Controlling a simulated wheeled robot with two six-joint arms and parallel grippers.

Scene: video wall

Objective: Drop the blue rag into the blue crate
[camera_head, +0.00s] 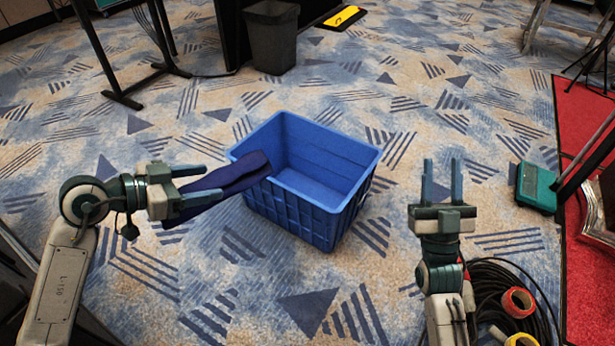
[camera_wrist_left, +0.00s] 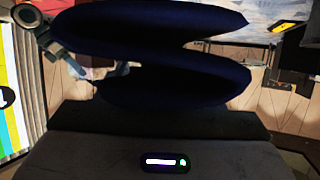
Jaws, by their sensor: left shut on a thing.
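The blue crate (camera_head: 300,205) stands open and empty on the patterned carpet in the middle of the head view. The dark blue rag (camera_head: 238,172) is in my left gripper (camera_head: 215,183), left of the crate, and its right end reaches to the crate's left rim in the picture. I cannot tell whether it touches the rim. In the left wrist view the rag (camera_wrist_left: 180,85) fills much of the upper middle as a dark folded shape and hides what lies behind it. My right gripper (camera_head: 441,182) is open and empty, right of the crate, pointing away from me.
A dark waste bin (camera_head: 272,38) stands behind the crate. A table leg frame (camera_head: 125,95) is at the upper left. Coiled black cable with red and yellow tape rolls (camera_head: 518,302) lies at the lower right. A green box (camera_head: 536,187) sits by the red carpet (camera_head: 588,130).

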